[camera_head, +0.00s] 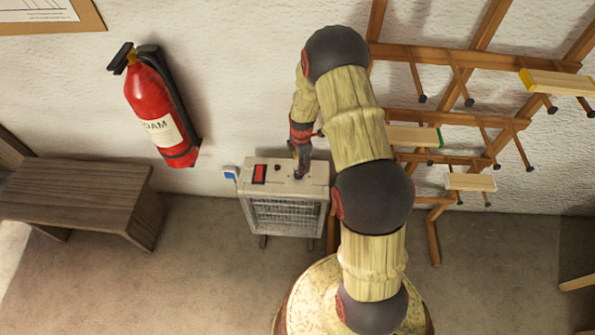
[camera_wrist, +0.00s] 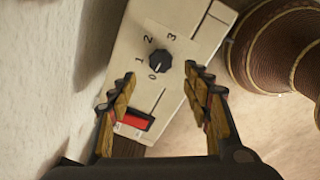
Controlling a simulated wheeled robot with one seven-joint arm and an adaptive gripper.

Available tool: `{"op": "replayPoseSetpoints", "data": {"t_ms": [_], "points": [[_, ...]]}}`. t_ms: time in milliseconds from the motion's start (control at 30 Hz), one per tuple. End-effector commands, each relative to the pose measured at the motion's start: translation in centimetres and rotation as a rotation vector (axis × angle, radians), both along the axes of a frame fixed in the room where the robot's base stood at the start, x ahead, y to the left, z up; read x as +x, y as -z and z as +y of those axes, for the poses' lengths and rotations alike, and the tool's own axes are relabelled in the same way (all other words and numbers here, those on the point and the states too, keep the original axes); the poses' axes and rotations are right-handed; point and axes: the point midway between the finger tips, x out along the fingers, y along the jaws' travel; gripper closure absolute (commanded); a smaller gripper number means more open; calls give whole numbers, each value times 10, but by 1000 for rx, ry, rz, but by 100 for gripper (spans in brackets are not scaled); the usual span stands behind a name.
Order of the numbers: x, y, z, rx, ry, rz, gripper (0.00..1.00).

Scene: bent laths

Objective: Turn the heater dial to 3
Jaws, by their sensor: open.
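The heater (camera_head: 285,213) is a pale box with a front grille, standing on the floor against the wall. Its black dial (camera_wrist: 160,62) sits on the top panel with the numbers 0, 1, 2 and 3 printed around it. The dial's pointer is too small to read surely; it seems turned towards 0. My gripper (camera_head: 301,174) points down over the right part of the heater top and hides the dial in the head view. In the wrist view my gripper (camera_wrist: 160,74) is open, its fingertips on either side of the dial with gaps; contact is not visible.
A red rocker switch (camera_wrist: 137,120) is on the same panel. A wooden rack (camera_head: 470,115) with pegs and small boards stands close on the right.

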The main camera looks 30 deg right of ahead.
Motion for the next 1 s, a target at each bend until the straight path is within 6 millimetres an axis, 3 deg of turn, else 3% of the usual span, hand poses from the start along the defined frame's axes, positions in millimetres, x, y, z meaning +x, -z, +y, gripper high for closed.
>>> {"op": "replayPoseSetpoints", "data": {"t_ms": [500,867,1000], "points": [[4,70,0,1,0,3,51],[5,75,0,0,1,2,51],[5,75,0,0,1,2,57]]}}
